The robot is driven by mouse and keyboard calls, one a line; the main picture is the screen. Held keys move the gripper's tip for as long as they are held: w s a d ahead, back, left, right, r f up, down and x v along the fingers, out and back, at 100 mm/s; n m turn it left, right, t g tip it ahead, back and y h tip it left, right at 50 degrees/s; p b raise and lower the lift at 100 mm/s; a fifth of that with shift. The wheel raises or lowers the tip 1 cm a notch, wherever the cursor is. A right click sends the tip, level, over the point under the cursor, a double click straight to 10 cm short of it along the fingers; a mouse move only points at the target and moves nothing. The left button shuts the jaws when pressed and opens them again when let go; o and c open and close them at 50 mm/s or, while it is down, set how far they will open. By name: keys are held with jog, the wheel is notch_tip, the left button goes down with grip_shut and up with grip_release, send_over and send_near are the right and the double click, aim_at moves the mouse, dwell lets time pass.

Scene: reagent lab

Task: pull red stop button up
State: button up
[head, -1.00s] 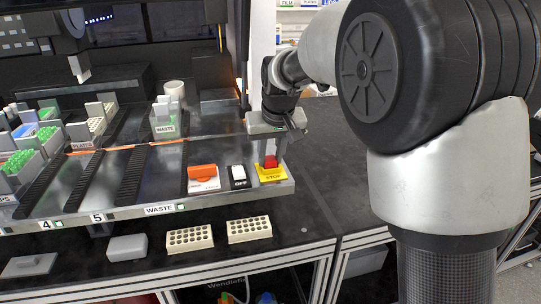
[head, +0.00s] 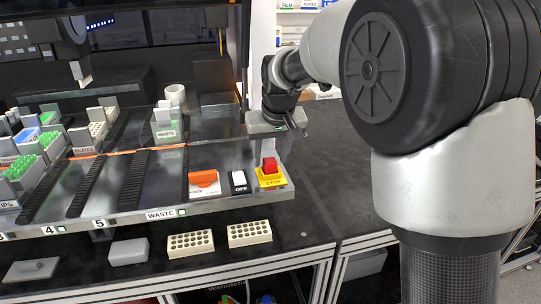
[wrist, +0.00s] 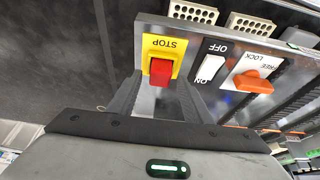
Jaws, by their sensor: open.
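The red stop button (head: 269,165) stands on a yellow STOP plate (head: 271,181) at the right front corner of the metal deck. My gripper (head: 270,140) is above the button in the head view; its fingers are hard to make out there. In the wrist view my open gripper (wrist: 158,85) has one finger to each side of the red button (wrist: 161,73), with a gap on both sides. Nothing is held. The wrist view also shows the yellow plate (wrist: 163,45) plainly; the button juts out from it.
Left of the plate are a black-and-white OFF/ON switch (head: 239,181) and an orange lock lever (head: 203,179). Tube racks and a WASTE holder (head: 165,125) stand further left on the deck. Cream racks (head: 249,232) lie on the lower bench. The dark bench to the right is clear.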

jog(key=p+v, duration=0.2)
jog(key=v, duration=1.5)
jog(key=shift+s, duration=0.1)
